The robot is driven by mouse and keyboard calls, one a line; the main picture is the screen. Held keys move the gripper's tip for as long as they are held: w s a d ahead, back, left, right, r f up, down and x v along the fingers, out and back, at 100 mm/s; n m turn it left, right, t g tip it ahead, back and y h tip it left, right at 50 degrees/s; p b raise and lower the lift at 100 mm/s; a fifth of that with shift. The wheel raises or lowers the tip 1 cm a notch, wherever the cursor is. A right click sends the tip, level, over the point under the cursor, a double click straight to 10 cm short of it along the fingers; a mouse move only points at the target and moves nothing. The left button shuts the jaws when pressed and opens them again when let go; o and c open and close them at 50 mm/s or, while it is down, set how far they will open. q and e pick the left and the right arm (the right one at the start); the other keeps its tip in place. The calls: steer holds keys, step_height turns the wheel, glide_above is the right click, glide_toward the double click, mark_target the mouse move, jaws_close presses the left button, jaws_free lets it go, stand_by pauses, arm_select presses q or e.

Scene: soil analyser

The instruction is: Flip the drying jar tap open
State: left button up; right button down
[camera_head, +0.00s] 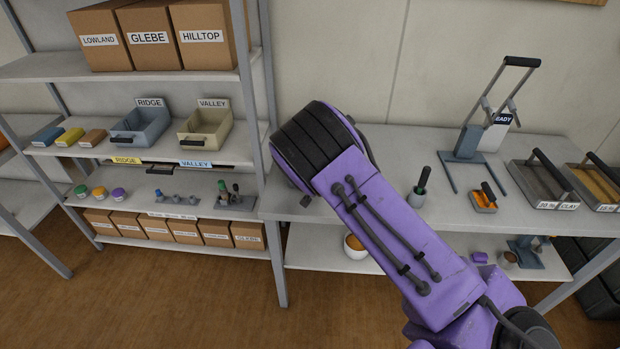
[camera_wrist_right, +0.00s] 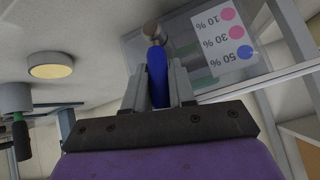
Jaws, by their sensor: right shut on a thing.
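In the right wrist view, a blue lever (camera_wrist_right: 156,74), which looks like the drying jar's tap, stands between the two fingers of my right gripper (camera_wrist_right: 159,85). The gripper is shut on it. A round metal knob (camera_wrist_right: 153,32) sits at the lever's far end. Beside it is a clear, glassy body (camera_wrist_right: 190,66), seemingly the drying jar, with a white card (camera_wrist_right: 222,44) marked 10 %, 30 % and 50 % by coloured dots. In the head view my purple right arm hides the gripper and the jar. My left gripper is not in view.
A shelf rack (camera_head: 255,100) with boxes and bins stands at left. A round yellow-faced object (camera_wrist_right: 50,70) shows in the wrist view.

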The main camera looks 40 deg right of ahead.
stand_by(0.4)
steer(key=c, duration=1)
jaws_free()
steer(key=shift+c, duration=0.2)
steer(key=shift+a+r+p, duration=0.2)
steer(key=shift+r+p, duration=0.15)
steer(key=shift+p, duration=0.05)
steer(key=p+v, duration=0.7)
steer(key=v, duration=0.3)
steer(key=shift+f+p, duration=0.15)
steer(key=shift+p, duration=0.25)
